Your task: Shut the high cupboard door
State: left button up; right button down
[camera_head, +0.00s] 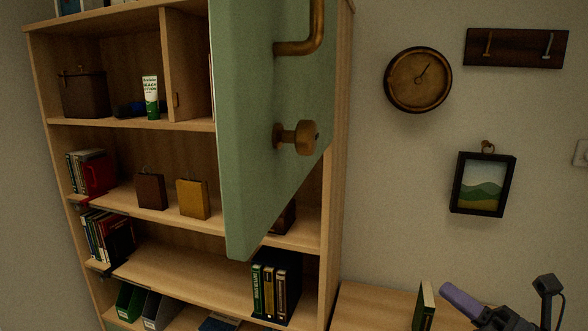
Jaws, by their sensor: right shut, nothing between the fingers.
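The high cupboard's pale green door (262,150) stands open, swung out toward me from the upper right of the tall wooden shelf unit. A brass round knob (296,137) and a bent brass handle (312,38) stick out from its right-hand face. The door hides part of the shelves behind it. My right gripper (462,302) is low at the bottom right, shut and empty. It is below and well right of the door, touching neither door nor handle. My left gripper is out of view.
The shelf unit (190,240) holds books, boxes and a white-and-green tube (151,97). A low wooden surface (372,307) with an upright green book (424,306) lies near my right gripper. A clock (418,80), a peg rack (516,47) and a framed picture (482,184) hang on the wall.

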jog(key=s+a+r+n+g+y+p, duration=0.1)
jog(key=s+a+r+n+g+y, duration=0.15)
jog(key=r+n, duration=0.25)
jog(key=s+a+r+n+g+y+p, duration=0.1)
jog(key=s+a+r+n+g, duration=0.15)
jog(key=r+n, duration=0.2)
jog(key=n+g+h+p, duration=0.2)
jog(key=n+g+p, duration=0.1)
jog(key=n+g, duration=0.4)
send_near(267, 231)
jog(key=shift+t, duration=0.8)
jog(key=p+x, duration=0.4)
jog(key=s+p+x, duration=0.1)
jog(key=p+x, duration=0.1)
jog(key=p, duration=0.1)
jog(key=shift+w+a, duration=0.15)
jog(key=shift+a, duration=0.2)
jog(key=shift+w+a+f, duration=0.1)
jog(key=shift+a+f, duration=0.1)
jog(key=shift+a, duration=0.25)
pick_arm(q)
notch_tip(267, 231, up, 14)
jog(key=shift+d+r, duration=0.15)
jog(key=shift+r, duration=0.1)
